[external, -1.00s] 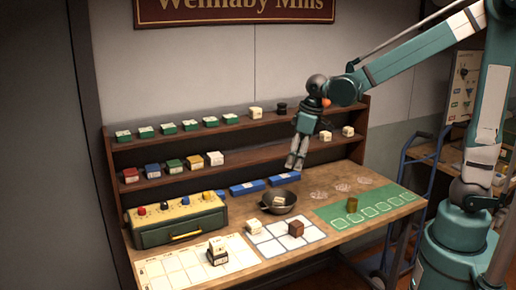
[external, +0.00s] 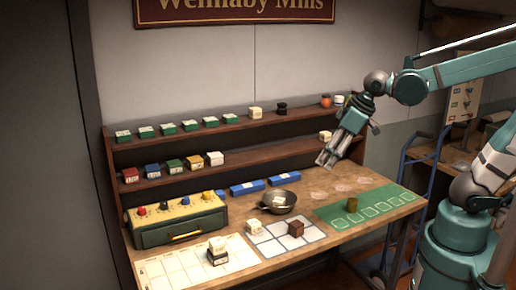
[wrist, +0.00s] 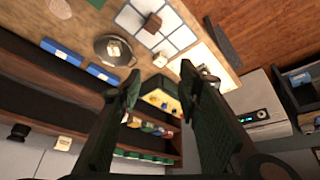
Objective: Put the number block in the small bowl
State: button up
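The small dark metal bowl (external: 277,210) stands on the table; it also shows in the wrist view (wrist: 100,50). A pale cube-shaped block (external: 280,198), with markings too small to read, lies inside it, and the wrist view shows this block (wrist: 113,49) too. Another pale block (external: 254,227) sits on the table just left of the bowl. My gripper (external: 325,163) is above the table, up and right of the bowl and apart from it. In the wrist view its fingers (wrist: 158,84) are spread with nothing between them.
A yellow-topped green box (external: 178,218) stands at the left. Two shelves (external: 180,137) with several coloured blocks run along the back. A brown block (external: 296,229) lies on the white grid, and a brown cylinder (external: 352,205) stands on the green mat (external: 370,211).

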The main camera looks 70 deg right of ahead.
jog(key=s+a+t, duration=0.1)
jog(key=s+a, duration=0.3)
jog(key=s, duration=0.3)
jog(key=shift+s+t, duration=0.35)
jog(key=shift+t, duration=0.05)
jog(key=shift+f, duration=0.1)
